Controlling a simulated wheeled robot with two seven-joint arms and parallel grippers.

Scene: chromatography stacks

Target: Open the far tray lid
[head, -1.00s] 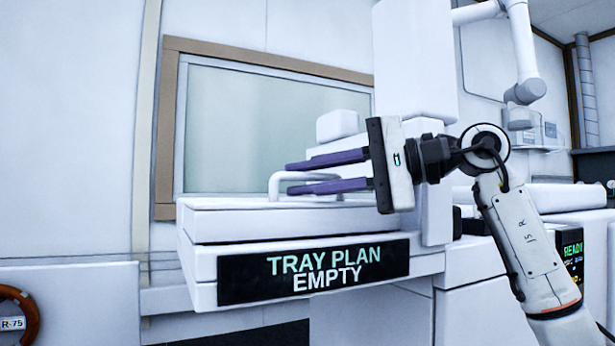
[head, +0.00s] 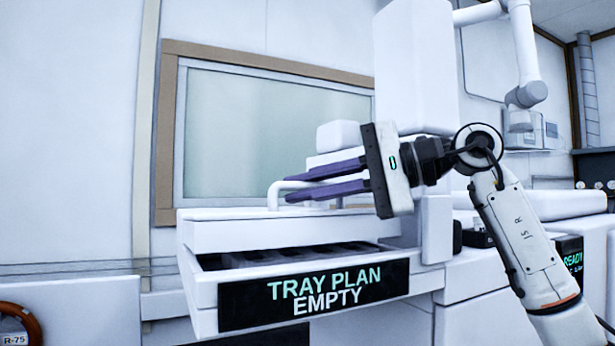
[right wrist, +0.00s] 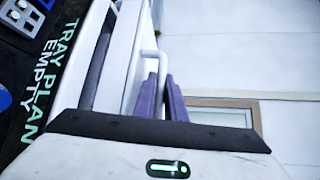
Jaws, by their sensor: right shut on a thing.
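The white tray lid (head: 290,233) is raised at its front above the tray (head: 205,292), with a dark gap between them. Through the gap I see a dark interior with pale shapes that I cannot make out. The tray's front carries a black sign reading "TRAY PLAN EMPTY" (head: 313,290). A white bar handle (head: 274,196) stands on the lid. My right gripper (head: 288,189) has its purple fingers shut on the handle. In the right wrist view the handle (right wrist: 161,56) runs to the fingers (right wrist: 162,92). My left gripper is not in view.
A tall white housing (head: 415,65) stands behind and right of the tray. A framed window (head: 270,130) is on the back wall. A unit with a "READY" display (head: 572,262) is at the right. An orange-brown ring (head: 22,318) is at the lower left.

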